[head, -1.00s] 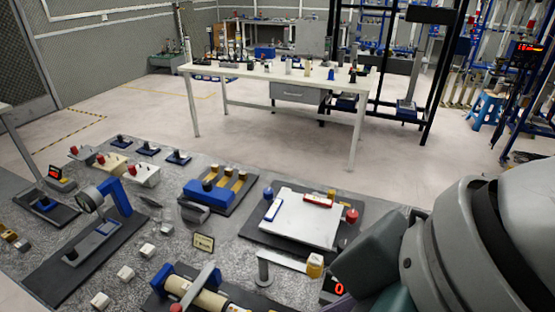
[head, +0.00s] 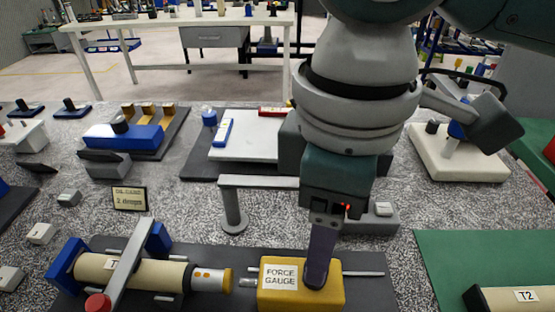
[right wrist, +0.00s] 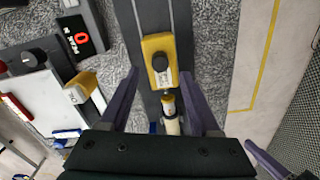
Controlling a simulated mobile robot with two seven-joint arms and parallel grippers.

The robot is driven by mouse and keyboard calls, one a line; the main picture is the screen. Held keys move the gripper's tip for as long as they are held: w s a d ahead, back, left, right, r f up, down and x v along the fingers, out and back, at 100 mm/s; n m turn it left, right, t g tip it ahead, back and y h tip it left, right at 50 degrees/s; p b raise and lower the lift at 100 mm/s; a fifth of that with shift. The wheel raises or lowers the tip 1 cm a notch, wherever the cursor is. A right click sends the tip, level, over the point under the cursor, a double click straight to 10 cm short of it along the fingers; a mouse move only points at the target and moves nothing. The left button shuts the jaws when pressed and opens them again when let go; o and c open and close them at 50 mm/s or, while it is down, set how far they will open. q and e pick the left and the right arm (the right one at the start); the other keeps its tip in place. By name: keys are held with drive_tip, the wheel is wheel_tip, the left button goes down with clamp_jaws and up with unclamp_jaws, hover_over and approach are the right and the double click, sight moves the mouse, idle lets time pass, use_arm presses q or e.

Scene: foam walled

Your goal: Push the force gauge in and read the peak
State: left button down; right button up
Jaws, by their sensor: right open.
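The yellow force gauge (head: 279,298) sits on a dark base at the front in the head view, with its label facing me. In the right wrist view the gauge (right wrist: 157,42) has a black knob on top. My right gripper (head: 320,282) points down at the gauge; in the wrist view its open fingers (right wrist: 160,74) stand either side of the gauge's near part. A beige cylinder (head: 142,274) in blue brackets lies in line with the gauge, its orange-ended tip facing it. My left gripper is not in view.
A grey post with a flat arm (head: 232,208) stands just behind the gauge. A white board (head: 258,140) lies further back. A green mat (head: 470,255) with a T2-marked cylinder (head: 515,300) is at the right. Small grey blocks (head: 41,233) lie at the left.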

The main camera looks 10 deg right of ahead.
sight(290, 282)
wheel_tip(290, 282, down, 6)
drive_tip(key=shift+r+b, duration=0.2)
drive_tip(key=shift+b, duration=0.15)
clamp_jaws()
idle(0.4)
